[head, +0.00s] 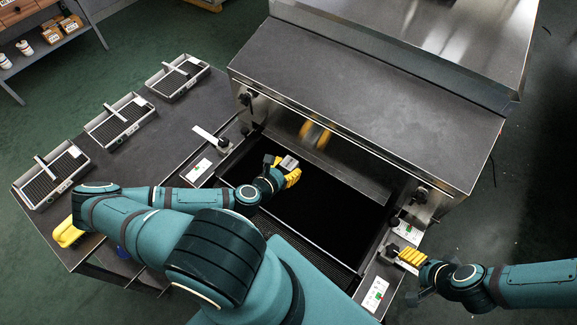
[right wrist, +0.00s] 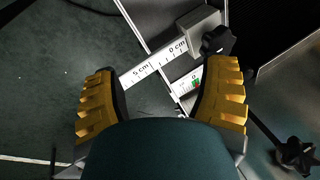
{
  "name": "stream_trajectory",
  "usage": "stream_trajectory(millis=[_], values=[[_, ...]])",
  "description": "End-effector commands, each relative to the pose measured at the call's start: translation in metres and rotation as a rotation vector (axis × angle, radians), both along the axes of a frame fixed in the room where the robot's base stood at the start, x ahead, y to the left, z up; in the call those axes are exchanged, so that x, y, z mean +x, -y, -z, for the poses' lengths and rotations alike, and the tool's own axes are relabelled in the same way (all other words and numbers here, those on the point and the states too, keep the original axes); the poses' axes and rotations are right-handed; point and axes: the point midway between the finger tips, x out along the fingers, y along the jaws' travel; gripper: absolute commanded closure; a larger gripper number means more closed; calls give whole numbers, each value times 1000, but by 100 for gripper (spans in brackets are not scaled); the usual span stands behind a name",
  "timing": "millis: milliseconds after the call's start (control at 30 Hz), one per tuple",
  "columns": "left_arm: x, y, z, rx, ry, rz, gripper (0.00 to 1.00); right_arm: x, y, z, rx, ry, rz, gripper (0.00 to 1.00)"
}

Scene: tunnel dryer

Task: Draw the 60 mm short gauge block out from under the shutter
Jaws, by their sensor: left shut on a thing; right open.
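My left gripper (head: 284,174) is shut on a small grey block (head: 289,162), which I take to be the short gauge block; its size marking cannot be read. The block is above the dark belt opening, in front of the steel shutter (head: 352,160) and apart from it in the picture. The fingers hide part of the block. My right gripper (head: 411,257) is open beside the dryer's right side. In the right wrist view its fingers (right wrist: 162,85) stand either side of a white scale (right wrist: 155,66) marked 0 cm and 5 cm, without visible contact.
A black star knob (right wrist: 218,41) is by the scale's 0 end. Another knob (head: 223,145) is on the left side. Several slotted trays (head: 120,119) stand on the dark table at left. The steel dryer hood (head: 370,95) rises behind the opening.

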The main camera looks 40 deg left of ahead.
Motion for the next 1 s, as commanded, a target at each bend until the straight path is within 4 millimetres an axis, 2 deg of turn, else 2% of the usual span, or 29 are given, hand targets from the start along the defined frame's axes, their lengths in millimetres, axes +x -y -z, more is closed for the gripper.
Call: stream_trajectory(millis=[1000], values=[[-25,3,0,-1,-1,0,97,0,0,7,0,0,0,27]])
